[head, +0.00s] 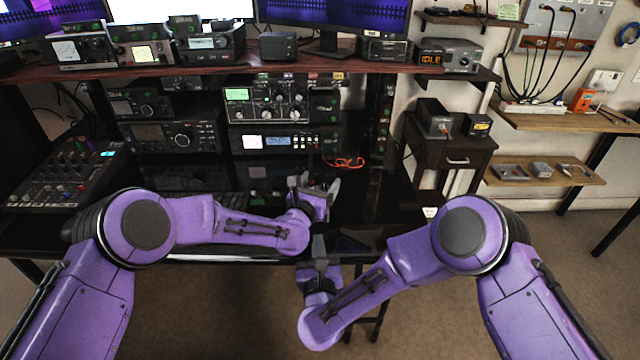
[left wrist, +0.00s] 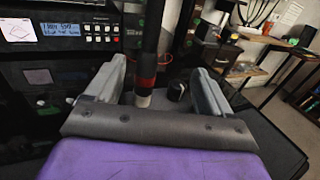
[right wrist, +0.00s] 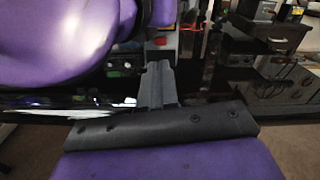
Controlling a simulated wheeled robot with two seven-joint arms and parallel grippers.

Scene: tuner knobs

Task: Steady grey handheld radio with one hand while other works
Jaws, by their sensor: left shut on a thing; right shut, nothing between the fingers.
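The handheld radio shows in the left wrist view only by its top parts: a dark upright antenna (left wrist: 147,60) with a red band and a small black knob (left wrist: 178,91) to its right. Its body is hidden behind my left gripper's palm. My left gripper (head: 318,195) is over the black desk, its two grey fingers on either side of the radio, shut on it. My right gripper (head: 319,248) is lower and nearer, at the desk's front edge, apart from the radio. Its fingers are together and empty in the right wrist view (right wrist: 157,85).
The black desk (head: 385,215) carries stacked radio sets (head: 280,105) at the back and a mixer (head: 65,175) at the left. An orange cable (head: 347,162) lies behind my left gripper. A dark side cabinet (head: 452,158) stands right. My left arm crosses close above my right gripper.

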